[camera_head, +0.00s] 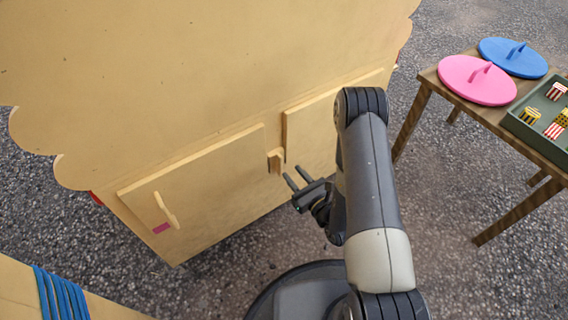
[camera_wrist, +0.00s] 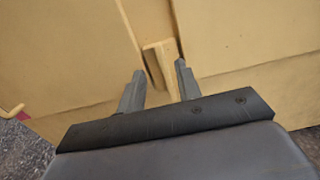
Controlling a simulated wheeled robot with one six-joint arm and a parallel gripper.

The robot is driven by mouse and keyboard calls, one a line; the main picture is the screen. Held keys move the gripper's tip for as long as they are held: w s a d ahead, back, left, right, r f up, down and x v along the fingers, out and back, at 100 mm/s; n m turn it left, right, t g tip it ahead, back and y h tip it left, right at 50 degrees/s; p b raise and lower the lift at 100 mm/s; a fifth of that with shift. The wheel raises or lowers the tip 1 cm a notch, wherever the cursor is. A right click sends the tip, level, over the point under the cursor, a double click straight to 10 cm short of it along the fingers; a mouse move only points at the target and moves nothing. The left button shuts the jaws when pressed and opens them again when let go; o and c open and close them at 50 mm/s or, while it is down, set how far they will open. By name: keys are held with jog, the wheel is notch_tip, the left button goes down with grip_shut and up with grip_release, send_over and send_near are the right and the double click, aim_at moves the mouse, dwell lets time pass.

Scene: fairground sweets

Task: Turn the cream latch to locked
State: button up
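A cream block (camera_head: 275,160) projects from the cabinet front between its two doors. The wrist view shows this cream block (camera_wrist: 158,62) upright, beyond and between my fingertips. A slanted cream bar (camera_head: 165,210) sits on the left door, just above a pink patch (camera_head: 161,228). Both pieces are cabinet-coloured; I cannot tell for certain which is the latch. My gripper (camera_head: 293,176) is open and empty, with its two fingers pointing at the block, a little short of it in the head view. The wrist view also shows both fingers apart.
The cream cabinet (camera_head: 190,70) has a left door (camera_head: 215,175) and a right door (camera_head: 315,135). A wooden table (camera_head: 428,78) at the right bears a pink lid (camera_head: 465,82), a blue lid (camera_head: 500,57) and a green tray (camera_head: 520,131) of small tubs. Grey floor lies between.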

aim_at(281, 160)
jog(key=b+x, duration=0.1)
jog(key=x, duration=0.5)
jog(key=shift+a, duration=0.1)
jog(key=shift+c, duration=0.2)
grip_shut()
